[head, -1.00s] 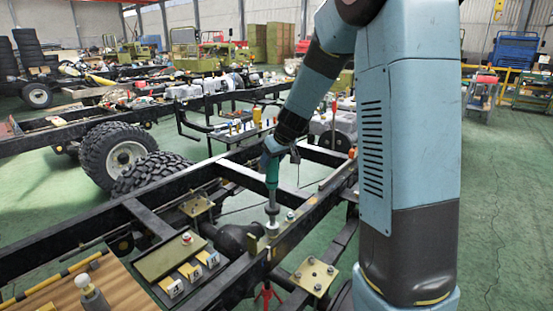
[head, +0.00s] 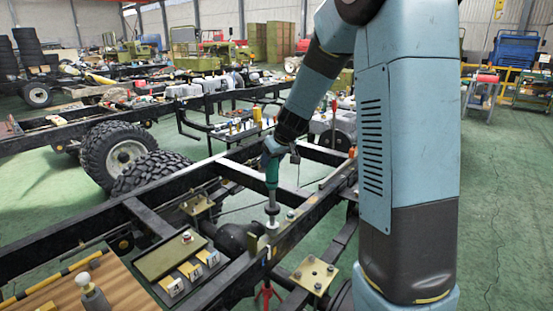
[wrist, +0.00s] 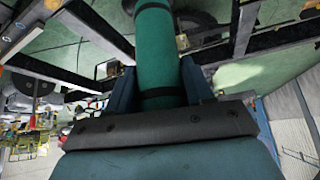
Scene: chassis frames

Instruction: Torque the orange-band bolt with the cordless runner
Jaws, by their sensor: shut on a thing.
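My gripper (head: 273,154) is shut on the cordless runner (head: 272,180), a green tool with a dark collar held upright nose-down. The runner's green body also fills the middle of the wrist view (wrist: 155,50) between the blue fingers. Its nose is over a light-coloured bolt position (head: 272,224) on the black chassis rail (head: 300,220). I cannot tell whether the socket is seated on a bolt there. Another bolt (head: 291,215) stands on the rail just to the right. No orange band is clear at the runner's nose.
A green tray (head: 168,260) with a bolt on it and numbered yellow markers (head: 190,271) lie left of the rail. A brass plate with several bolts (head: 314,275) is to the right. A wooden board (head: 125,290) is at lower left.

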